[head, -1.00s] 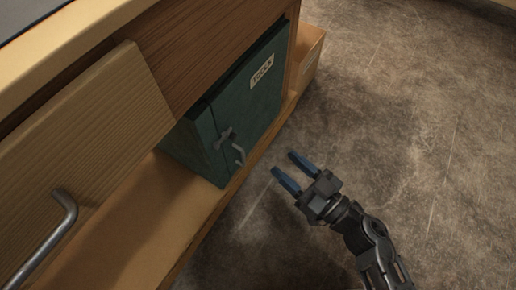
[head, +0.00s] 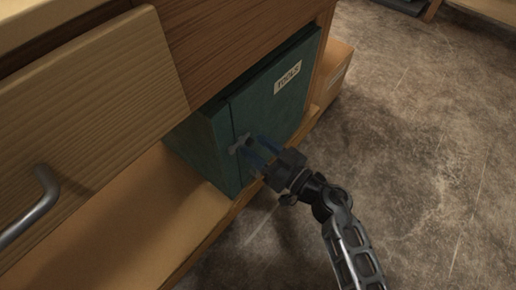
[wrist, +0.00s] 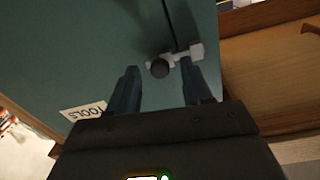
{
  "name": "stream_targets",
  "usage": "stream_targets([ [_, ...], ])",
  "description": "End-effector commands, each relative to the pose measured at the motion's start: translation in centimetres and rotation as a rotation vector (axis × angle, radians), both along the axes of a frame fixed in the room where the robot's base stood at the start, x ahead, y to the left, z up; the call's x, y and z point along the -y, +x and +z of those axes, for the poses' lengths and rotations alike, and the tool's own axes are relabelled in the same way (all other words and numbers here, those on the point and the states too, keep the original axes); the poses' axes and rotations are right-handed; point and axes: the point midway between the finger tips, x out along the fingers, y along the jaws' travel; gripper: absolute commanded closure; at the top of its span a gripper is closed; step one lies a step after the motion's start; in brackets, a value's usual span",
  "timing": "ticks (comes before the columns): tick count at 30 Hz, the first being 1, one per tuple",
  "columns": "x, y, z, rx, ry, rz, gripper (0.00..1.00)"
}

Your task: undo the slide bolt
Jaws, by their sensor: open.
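The slide bolt (head: 238,145) is a small grey metal piece with a knob, mounted across the door seam of a green box (head: 268,112) labelled TOOLS. In the wrist view the bolt (wrist: 186,57) shows a dark round knob (wrist: 160,68) and a bar reaching a light block past the seam. My gripper (head: 257,150) is open, its two blue fingers pointing at the bolt. In the wrist view the knob lies just ahead of and between the fingertips (wrist: 160,80); I cannot tell whether they touch. The door's handle is hidden behind my gripper in the head view.
The box stands on a wooden shelf (head: 120,225) under a cabinet. A wooden drawer front (head: 95,110) with a metal handle (head: 35,208) juts out at left. A cardboard-coloured box (head: 335,70) stands behind the green box. The floor (head: 420,170) at right is clear.

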Motion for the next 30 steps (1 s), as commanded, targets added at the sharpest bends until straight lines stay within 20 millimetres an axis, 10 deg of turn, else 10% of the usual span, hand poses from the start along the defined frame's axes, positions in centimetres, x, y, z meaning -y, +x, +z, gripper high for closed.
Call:
stream_targets([
  [9, -0.2, 0.16, -0.01, 0.0, 0.0, -0.001, 0.51],
  [24, -0.17, 0.15, 0.0, 0.0, 0.0, -0.001, 0.99],
  [30, -0.17, 0.15, 0.0, 0.0, 0.0, -0.001, 1.0],
])
